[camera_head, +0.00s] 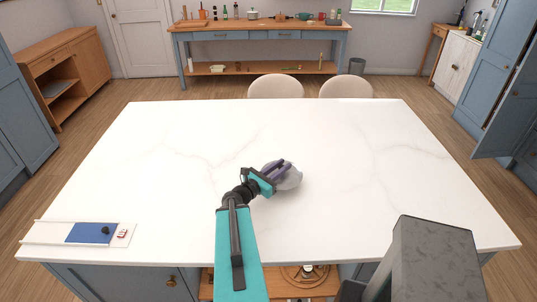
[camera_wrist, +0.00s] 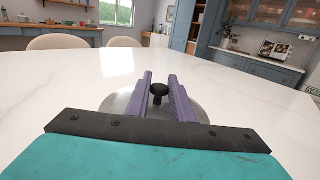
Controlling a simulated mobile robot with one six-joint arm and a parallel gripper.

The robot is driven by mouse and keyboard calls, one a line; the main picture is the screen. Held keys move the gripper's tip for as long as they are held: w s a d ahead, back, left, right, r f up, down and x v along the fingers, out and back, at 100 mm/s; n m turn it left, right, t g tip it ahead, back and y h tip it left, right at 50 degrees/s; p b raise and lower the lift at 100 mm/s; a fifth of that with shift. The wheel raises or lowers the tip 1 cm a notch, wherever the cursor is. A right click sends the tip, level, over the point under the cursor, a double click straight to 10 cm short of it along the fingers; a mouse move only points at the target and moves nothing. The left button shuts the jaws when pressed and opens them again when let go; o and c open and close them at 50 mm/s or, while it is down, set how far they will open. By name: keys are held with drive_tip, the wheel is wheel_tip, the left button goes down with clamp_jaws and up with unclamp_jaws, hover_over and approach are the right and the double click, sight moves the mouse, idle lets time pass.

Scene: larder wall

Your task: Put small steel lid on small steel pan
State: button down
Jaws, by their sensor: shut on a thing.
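The small steel lid (camera_head: 291,182) is a round, shiny grey disc over the middle of the white island top. In the wrist view the lid (camera_wrist: 118,102) shows beneath my fingers, with its black knob (camera_wrist: 158,91) standing between them. My gripper (camera_head: 285,166) reaches over the lid and is shut on its knob; its two purple fingers (camera_wrist: 160,76) lie either side of the knob. I cannot tell whether the lid touches anything below it. No small steel pan can be made out; anything under the lid is hidden.
The white island top (camera_head: 370,150) is mostly clear around the lid. A pale board with a blue mat (camera_head: 88,233) lies at the front left, bearing a small dark object (camera_head: 105,230). Two chairs (camera_head: 275,86) stand behind the far edge. A sideboard with kitchenware (camera_head: 260,30) is farther back.

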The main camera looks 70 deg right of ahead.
drive_tip(key=shift+w+d+f+b, duration=0.2)
drive_tip(key=shift+w+d+b, duration=0.25)
drive_tip(key=shift+b, duration=2)
drive_tip(key=shift+w+d+f+b, duration=0.15)
drive_tip(key=shift+w+d+b, duration=0.3)
drive_tip(key=shift+b, duration=1.95)
drive_tip(key=w+d+b, duration=0.1)
drive_tip(key=d+b, duration=0.1)
drive_tip(key=shift+w+d+b, duration=0.2)
drive_tip(key=shift+b, duration=0.2)
drive_tip(key=shift+w+d+r+p, duration=0.1)
drive_tip(key=shift+w+d+p, duration=0.1)
drive_tip(key=shift+d+p, duration=0.15)
drive_tip(key=shift+w+d+f+p, duration=0.15)
drive_tip(key=shift+w+d+p, duration=0.3)
drive_tip(key=shift+w+d, duration=0.6)
drive_tip(key=shift+w+d+f+p, duration=0.15)
drive_tip(key=shift+w+d+p, duration=0.45)
drive_tip(key=shift+d, duration=0.7)
drive_tip(key=shift+w+d+f+p, duration=0.15)
drive_tip(key=shift+w+d+p, duration=0.15)
drive_tip(key=shift+w+d, duration=0.8)
drive_tip(key=shift+s+d, duration=0.1)
drive_tip(key=shift+d, duration=0.05)
drive_tip(key=shift+w+d+f+p, duration=0.1)
drive_tip(key=shift+w+d+p, duration=0.15)
drive_tip(key=shift+d+p, duration=0.1)
drive_tip(key=shift+f+p, duration=0.55)
drive_tip(key=shift+f, duration=1.15)
drive_tip(key=shift+f, duration=0.15)
